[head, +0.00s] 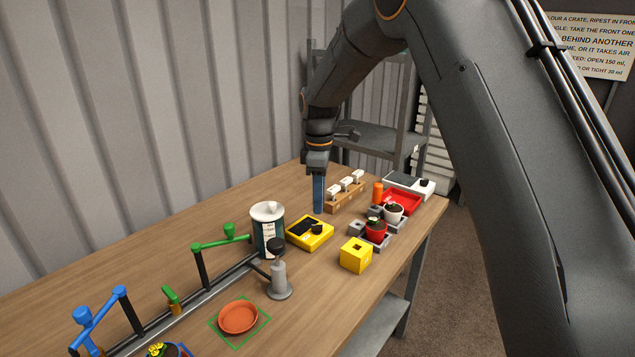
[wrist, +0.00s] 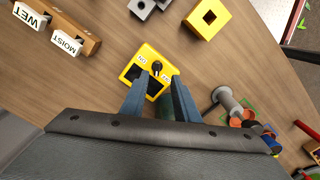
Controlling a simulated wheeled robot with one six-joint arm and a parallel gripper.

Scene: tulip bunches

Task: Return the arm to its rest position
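My arm reaches out from the upper right of the head view and bends down over the far part of the table. My gripper (head: 318,208) points down there, with its blue fingers close behind the yellow box (head: 310,234) in that view. In the wrist view my gripper's two fingers (wrist: 157,97) stand apart with nothing held between them. The yellow box with a dark recess (wrist: 148,70) shows just beyond the fingertips. I cannot tell the exact height of the fingertips above the wooden table (head: 190,240).
A dark canister (head: 268,230) and a grey stand (head: 278,280) are nearby. An orange saucer (head: 238,318) lies in front.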

